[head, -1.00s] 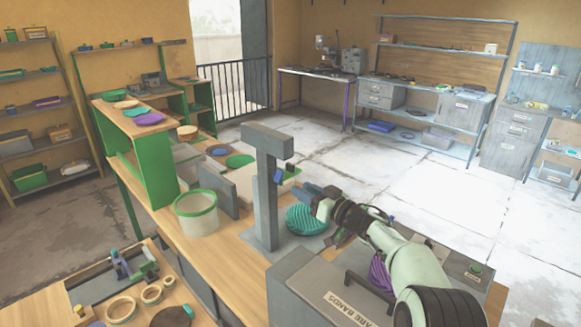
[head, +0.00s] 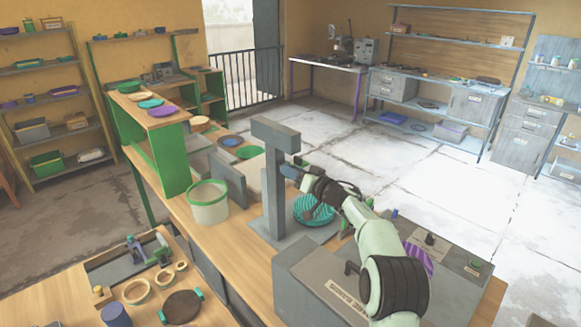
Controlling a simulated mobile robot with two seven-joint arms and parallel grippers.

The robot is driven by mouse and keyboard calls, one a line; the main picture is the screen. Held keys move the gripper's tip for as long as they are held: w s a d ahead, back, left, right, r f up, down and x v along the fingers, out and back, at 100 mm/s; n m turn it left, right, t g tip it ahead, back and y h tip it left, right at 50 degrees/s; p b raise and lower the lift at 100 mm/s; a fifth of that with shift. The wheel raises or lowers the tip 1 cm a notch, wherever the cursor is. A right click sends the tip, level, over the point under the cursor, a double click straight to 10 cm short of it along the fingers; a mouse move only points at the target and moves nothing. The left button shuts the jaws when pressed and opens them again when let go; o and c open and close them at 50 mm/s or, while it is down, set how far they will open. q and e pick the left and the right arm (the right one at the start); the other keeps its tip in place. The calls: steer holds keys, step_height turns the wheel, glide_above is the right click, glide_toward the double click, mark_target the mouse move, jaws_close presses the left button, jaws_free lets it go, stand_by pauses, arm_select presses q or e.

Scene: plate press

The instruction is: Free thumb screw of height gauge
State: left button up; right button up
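The height gauge (head: 271,195) is a grey upright post on a flat base, with a thick block across its top. It stands on the wooden bench in the head view. The small blue thumb screw there is covered by or merged with the fingers. I cannot tell whether the fingers are shut on it. My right arm reaches in from the lower right. My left gripper is not in view.
A green-rimmed tub (head: 208,203) stands left of the gauge. A grey box (head: 310,280) with a label is in front, under my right arm. A green shelf unit (head: 165,150) holds coloured plates. Wooden rings (head: 137,290) lie at lower left.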

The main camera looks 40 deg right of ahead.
steer(key=shift+w+a, duration=0.1)
steer(key=shift+w, duration=0.55)
jaws_close()
